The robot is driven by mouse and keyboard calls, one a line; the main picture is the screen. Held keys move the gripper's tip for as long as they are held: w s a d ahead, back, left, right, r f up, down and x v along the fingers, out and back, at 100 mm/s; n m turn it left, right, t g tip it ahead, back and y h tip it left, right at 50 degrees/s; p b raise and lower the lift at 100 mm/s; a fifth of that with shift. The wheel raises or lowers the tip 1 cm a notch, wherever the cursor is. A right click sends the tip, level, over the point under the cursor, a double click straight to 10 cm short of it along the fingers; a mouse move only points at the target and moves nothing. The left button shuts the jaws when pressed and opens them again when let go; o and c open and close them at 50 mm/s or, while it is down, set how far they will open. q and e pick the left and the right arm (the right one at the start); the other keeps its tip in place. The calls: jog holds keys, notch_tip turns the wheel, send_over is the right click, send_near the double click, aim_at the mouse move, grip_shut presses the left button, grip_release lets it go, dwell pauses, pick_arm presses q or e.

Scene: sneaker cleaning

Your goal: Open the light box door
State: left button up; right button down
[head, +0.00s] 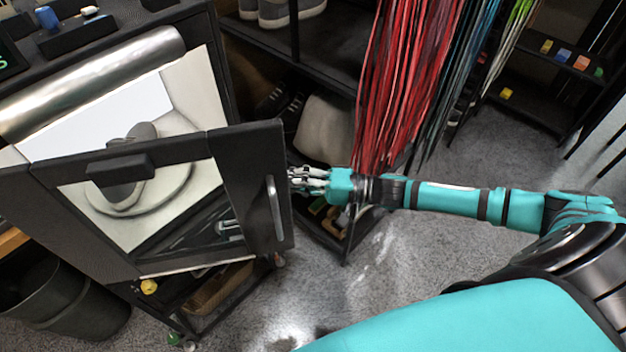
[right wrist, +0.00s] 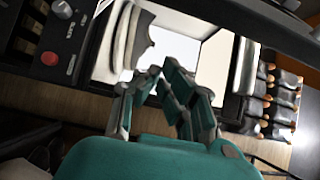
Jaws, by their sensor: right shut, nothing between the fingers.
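The light box (head: 222,70) is a black-framed cabinet with a white lit interior at the left of the head view. Its door (head: 240,160) has a black frame, a clear window and a silver vertical handle (head: 275,208) near its right edge. The door stands ajar, swung out from the box front. My right gripper (head: 296,178) is shut and empty at the door's free right edge, beside the handle and not around it. Contact with the edge cannot be told. In the right wrist view the gripper (right wrist: 165,80) points towards the white interior. My left gripper is not in view.
A sneaker (head: 128,170) sits on a round turntable inside the box. Red laces (head: 410,80) hang from a dark rack right of the door. A black bin (head: 70,300) stands at lower left. Grey floor (head: 370,290) lies open before the box.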

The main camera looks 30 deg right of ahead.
jog(key=s, duration=0.2)
jog(key=s+p, duration=0.1)
jog(key=s, duration=0.1)
jog(key=shift+a, duration=0.4)
